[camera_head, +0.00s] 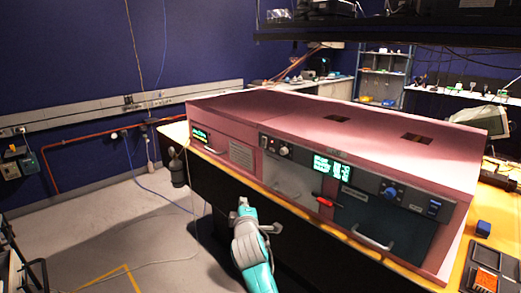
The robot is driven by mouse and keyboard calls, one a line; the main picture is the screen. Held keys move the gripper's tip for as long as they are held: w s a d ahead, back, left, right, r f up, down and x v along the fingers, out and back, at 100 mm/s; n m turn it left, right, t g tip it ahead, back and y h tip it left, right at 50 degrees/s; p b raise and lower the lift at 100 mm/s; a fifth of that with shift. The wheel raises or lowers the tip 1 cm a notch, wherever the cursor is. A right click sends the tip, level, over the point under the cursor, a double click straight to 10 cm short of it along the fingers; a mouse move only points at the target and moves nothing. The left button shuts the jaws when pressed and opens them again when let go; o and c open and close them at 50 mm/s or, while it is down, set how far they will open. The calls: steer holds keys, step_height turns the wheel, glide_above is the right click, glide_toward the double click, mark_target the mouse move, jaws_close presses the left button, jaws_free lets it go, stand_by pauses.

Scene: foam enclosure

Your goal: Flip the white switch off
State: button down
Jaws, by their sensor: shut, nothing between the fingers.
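A long pink machine (300,120) with several front panels stands on a bench. A small white control (284,151) sits on the dark strip above the grey door, left of the green display; it is too small to tell whether it is the white switch or a knob, or how it is set. My gripper (243,203) is at the end of my teal and grey arm, below and in front of the machine, to the left of this control and apart from the panels. It is shut with nothing in it.
Door handles (372,240) and a red-handled tool (327,201) stick out from the machine's front. A blue knob (389,193) and blue switch (434,207) are farther right. A blue block (483,228) lies on the bench. The floor at left is mostly clear.

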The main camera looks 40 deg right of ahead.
steer(key=w+d+r+h, duration=0.1)
steer(key=d+r, duration=0.2)
steer(key=r, duration=0.3)
steer(key=w+d+r+g+h, duration=0.1)
steer(key=w+d+r, duration=0.1)
steer(key=r, duration=0.4)
steer(key=shift+w+d+r+g, duration=0.25)
steer(key=shift+w+d+g, duration=0.05)
steer(key=shift+d, duration=0.5)
glide_toward(261, 145)
steer(key=w+d, duration=0.3)
steer(key=w, duration=0.2)
steer(key=shift+s+d+f, duration=0.15)
steer(key=shift+d+f, duration=0.15)
steer(key=shift+d, duration=0.25)
steer(key=shift+d+f+h, duration=0.1)
steer(key=shift+d+h, duration=0.1)
steer(key=shift+h, duration=0.1)
